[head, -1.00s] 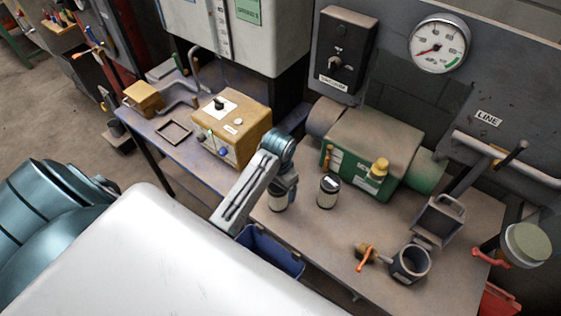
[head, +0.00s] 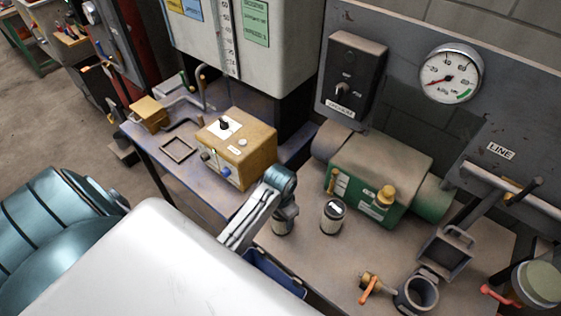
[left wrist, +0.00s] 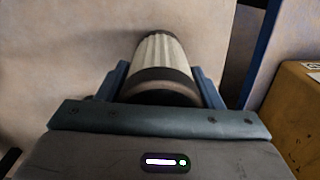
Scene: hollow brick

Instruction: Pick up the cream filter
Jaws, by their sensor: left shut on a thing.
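My left gripper (head: 285,215) is at the front of the bench, left of the dark-capped filter canister (head: 332,217) that stands upright there. It is shut on a cream pleated filter with dark end bands; in the left wrist view the filter (left wrist: 163,55) sits between the two jaws (left wrist: 163,90). In the head view only the lower part of this held filter (head: 282,230) shows below the gripper. I cannot tell whether it touches the bench. My right gripper is not in view.
A green pump (head: 380,180) stands behind on the bench (head: 320,255). A tan control box (head: 236,145) is to the left. A blue bin (head: 272,277) is below the front edge. A grey cup (head: 417,293) and a square scoop (head: 446,253) are to the right.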

